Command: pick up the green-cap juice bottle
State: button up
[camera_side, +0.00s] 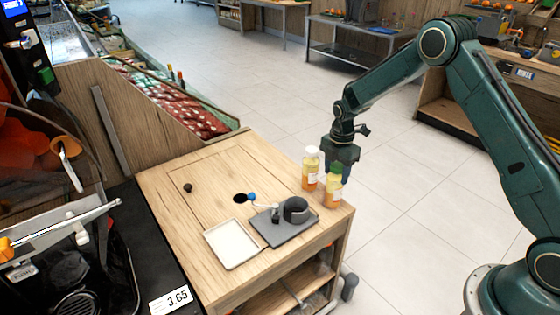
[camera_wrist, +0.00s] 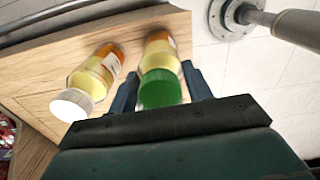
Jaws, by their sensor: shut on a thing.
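The green-cap juice bottle (camera_side: 333,186) stands upright near the right corner of the wooden table, with yellow-orange juice in it. In the wrist view the green-cap bottle (camera_wrist: 160,86) is between the two fingers. My gripper (camera_side: 343,172) is at the bottle's upper part from above, its fingers on either side, shut on it. In the wrist view my gripper (camera_wrist: 160,90) shows a blue-grey finger at each side of the bottle. The bottle's base seems to be at table level; I cannot tell whether it touches.
A white-cap juice bottle (camera_side: 310,169) stands close beside, to the left; it also shows in the wrist view (camera_wrist: 93,78). A grey stand with a dark ring holder (camera_side: 285,229) and a white tray (camera_side: 231,245) are on the wooden table (camera_side: 190,215). The table's back left is mostly clear.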

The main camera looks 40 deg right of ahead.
jog(key=shift+r, duration=0.15)
notch_tip(320, 180, up, 20)
dwell(0.6)
dwell(0.3)
jog(key=o, duration=0.9)
jog(key=c, duration=0.4)
jog(key=shift+r, duration=2.35)
jog(key=shift+c, duration=0.2)
jog(key=shift+r, duration=0.1)
jog(key=shift+r, duration=1.7)
